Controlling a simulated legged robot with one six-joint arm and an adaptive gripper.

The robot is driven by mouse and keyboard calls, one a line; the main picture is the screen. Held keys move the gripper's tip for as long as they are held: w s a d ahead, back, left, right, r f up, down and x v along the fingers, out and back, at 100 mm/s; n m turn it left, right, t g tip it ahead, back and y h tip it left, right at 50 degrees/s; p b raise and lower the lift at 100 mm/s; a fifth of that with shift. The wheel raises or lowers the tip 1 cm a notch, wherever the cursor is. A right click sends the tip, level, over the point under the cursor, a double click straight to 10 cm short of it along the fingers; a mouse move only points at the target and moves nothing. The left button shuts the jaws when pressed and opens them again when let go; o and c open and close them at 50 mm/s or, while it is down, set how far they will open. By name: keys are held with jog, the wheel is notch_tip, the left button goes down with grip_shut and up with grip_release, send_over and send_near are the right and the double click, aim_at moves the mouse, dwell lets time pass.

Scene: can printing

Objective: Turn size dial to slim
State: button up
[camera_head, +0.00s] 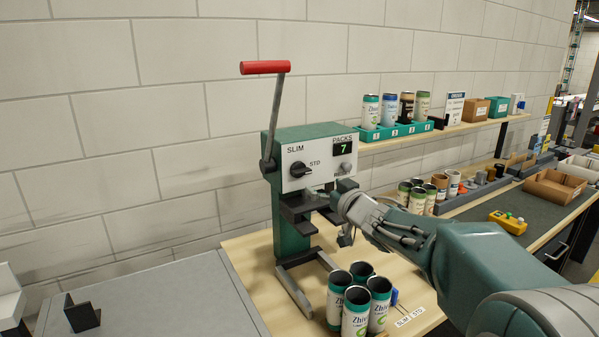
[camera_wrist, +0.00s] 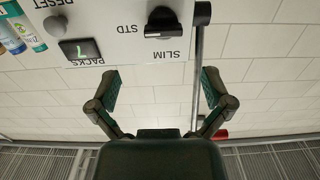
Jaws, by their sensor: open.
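The size dial (camera_head: 300,170) is a black knob on the white panel of the green press, between the SLIM and STD labels. Its pointer side faces STD. It also shows upside down at the top of the wrist view (camera_wrist: 163,20), with SLIM and STD beside it. My gripper (camera_wrist: 160,84) is open and empty, its two fingers spread apart. The dial lies beyond the fingertips, not between them. In the head view my gripper (camera_head: 340,205) is to the right of and below the dial, in front of the press.
A lever with a red handle (camera_head: 265,67) rises left of the panel. A PACKS display (camera_head: 343,149) reads 7, with a knob below it. Several cans (camera_head: 357,312) stand on the table in front of the press. A shelf (camera_head: 450,132) with cans is at right.

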aim_at(304, 174)
jog(key=x, duration=0.9)
jog(key=shift+s+a+f, duration=0.15)
jog(key=shift+s+a, duration=0.1)
jog(key=shift+a, duration=0.05)
jog(key=shift+w, duration=0.3)
jog(key=c, duration=1.1)
